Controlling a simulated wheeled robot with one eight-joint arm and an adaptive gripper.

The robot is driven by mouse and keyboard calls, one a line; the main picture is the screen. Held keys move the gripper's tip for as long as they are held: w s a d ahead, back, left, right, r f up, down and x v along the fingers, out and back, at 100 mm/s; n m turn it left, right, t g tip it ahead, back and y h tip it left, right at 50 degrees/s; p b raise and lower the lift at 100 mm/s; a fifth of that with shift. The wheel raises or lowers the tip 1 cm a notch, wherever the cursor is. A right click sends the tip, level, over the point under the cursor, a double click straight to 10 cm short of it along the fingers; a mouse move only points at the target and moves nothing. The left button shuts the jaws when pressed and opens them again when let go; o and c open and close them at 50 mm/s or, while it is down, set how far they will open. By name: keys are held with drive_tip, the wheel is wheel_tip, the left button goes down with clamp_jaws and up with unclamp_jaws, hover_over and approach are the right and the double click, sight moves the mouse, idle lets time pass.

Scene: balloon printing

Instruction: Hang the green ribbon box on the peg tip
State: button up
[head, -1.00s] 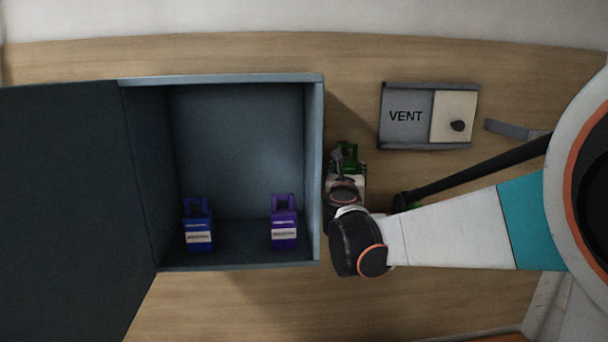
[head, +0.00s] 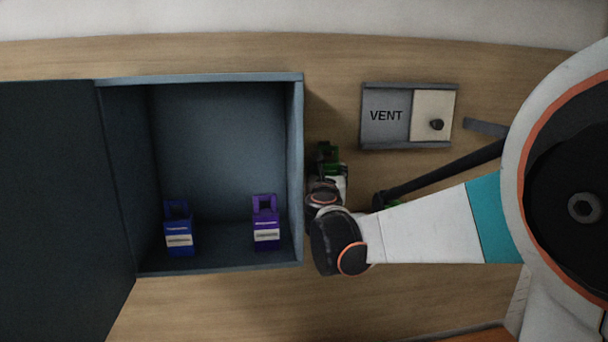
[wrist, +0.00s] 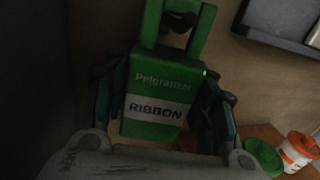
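The green ribbon box (wrist: 155,105) fills the middle of the wrist view, upright, with its label facing me and a loop handle on top. My gripper (wrist: 163,98) has a finger against each side of it. In the head view the box (head: 328,158) is mostly hidden behind my gripper (head: 326,186), just right of the cabinet's right wall. A dark shape shows inside the handle loop in the wrist view; I cannot tell whether it is a peg tip. A long black rod (head: 440,174), possibly the peg, ends right of my gripper with a bit of green below its end.
An open blue-grey cabinet (head: 297,170) holds a blue box (head: 178,230) and a purple box (head: 265,222). A VENT panel (head: 385,133) with a knob is on the wall at upper right. A white and orange container (wrist: 300,148) stands at lower right in the wrist view.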

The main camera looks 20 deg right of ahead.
drive_tip(key=o, duration=0.4)
